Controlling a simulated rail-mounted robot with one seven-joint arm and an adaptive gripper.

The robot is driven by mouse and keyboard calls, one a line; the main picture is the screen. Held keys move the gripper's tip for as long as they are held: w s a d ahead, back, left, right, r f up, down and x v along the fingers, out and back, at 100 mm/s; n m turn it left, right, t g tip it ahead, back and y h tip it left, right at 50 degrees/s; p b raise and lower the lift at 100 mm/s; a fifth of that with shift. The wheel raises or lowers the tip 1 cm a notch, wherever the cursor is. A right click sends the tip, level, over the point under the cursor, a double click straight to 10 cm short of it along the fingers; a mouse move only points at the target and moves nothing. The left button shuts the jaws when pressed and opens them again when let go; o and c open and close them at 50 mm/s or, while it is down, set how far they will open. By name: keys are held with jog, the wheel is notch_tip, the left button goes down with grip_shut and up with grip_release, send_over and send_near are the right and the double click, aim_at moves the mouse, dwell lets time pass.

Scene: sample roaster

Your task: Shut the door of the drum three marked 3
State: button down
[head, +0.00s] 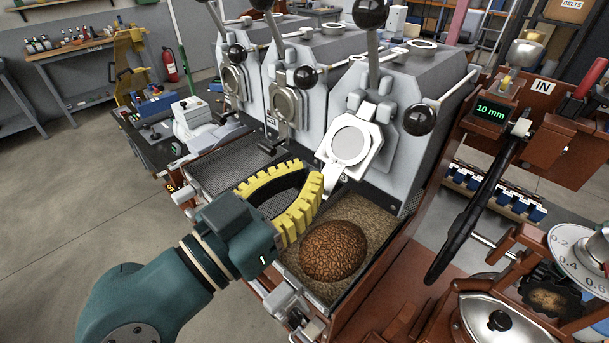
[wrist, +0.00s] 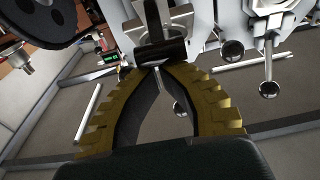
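Three grey drums stand in a row. The nearest drum (head: 410,92) has a pale door (head: 352,142) with a round disc, tilted out from its front over the tray. The middle drum's door (head: 287,106) and the far drum's door (head: 234,80) look darker and lie closer to their fronts. I cannot read a 3 on any drum. My gripper (head: 312,178) has yellow ribbed fingers, bowed with tips together, just left of the nearest door's lower end. In the wrist view the fingertips (wrist: 164,68) meet beside a dark cylinder (wrist: 160,52); I cannot tell whether they touch it.
Black ball-ended levers (head: 420,119) stick out from the drums. A long black handle (head: 470,215) and the IN panel (head: 543,88) stand at the right. Open floor lies at the left.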

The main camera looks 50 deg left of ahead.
jog(key=r+p, duration=0.3)
jog(key=r, duration=0.1)
jog(key=shift+w, duration=0.25)
jog(key=shift+s+a, duration=0.1)
jog(key=shift+s, duration=0.25)
jog(key=s+d+f+b, duration=0.1)
jog(key=s, duration=0.8)
jog(key=shift+f, duration=0.4)
jog(key=shift+d, duration=0.1)
jog(key=s+r+p, duration=0.3)
jog(key=s+r, duration=0.2)
jog(key=r, duration=0.1)
jog(key=shift+d, duration=0.25)
